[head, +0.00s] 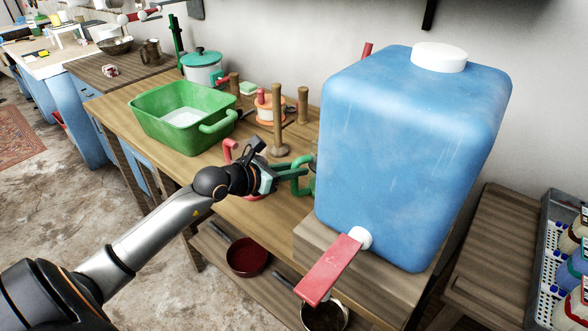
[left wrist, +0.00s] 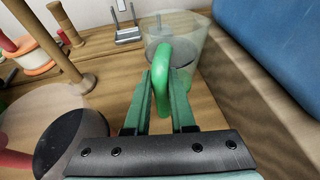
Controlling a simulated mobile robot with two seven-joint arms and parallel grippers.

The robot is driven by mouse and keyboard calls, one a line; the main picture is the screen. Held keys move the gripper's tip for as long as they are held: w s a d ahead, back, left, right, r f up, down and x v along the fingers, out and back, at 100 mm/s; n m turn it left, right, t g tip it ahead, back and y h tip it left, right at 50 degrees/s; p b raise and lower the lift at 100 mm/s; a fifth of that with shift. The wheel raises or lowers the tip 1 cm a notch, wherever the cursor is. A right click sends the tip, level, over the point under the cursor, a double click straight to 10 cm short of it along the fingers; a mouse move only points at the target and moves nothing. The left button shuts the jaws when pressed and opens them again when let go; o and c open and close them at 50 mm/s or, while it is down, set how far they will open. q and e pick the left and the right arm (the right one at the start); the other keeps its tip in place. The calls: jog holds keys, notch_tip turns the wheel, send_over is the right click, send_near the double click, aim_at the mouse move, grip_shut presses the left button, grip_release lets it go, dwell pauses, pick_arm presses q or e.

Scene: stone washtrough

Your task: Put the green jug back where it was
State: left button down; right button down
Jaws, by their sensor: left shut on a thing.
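The green jug is a clear vessel with a green handle (head: 300,176). In the head view its body is mostly hidden behind the blue tank (head: 400,150). In the left wrist view the jug's green handle (left wrist: 162,85) lies between the fingers and its clear body (left wrist: 190,48) is just beyond. My left gripper (head: 286,177) is shut on the handle; the fingers also show in the left wrist view (left wrist: 160,100). The jug looks upright over the wooden table; I cannot tell whether its base touches it. My right gripper is not in view.
The blue tank with its red tap (head: 330,270) stands close on the right. A red-handled jug (head: 229,151) is beside my gripper. A wooden post (head: 277,120) and a green basin (head: 160,127) stand farther back. A small grey stand (left wrist: 127,34) is beyond the jug.

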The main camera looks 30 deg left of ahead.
pick_arm(q)
jog(key=c, duration=0.8)
grip_release()
jog(key=shift+o, duration=0.2)
jog(key=v, duration=1.2)
jog(key=shift+r, duration=0.1)
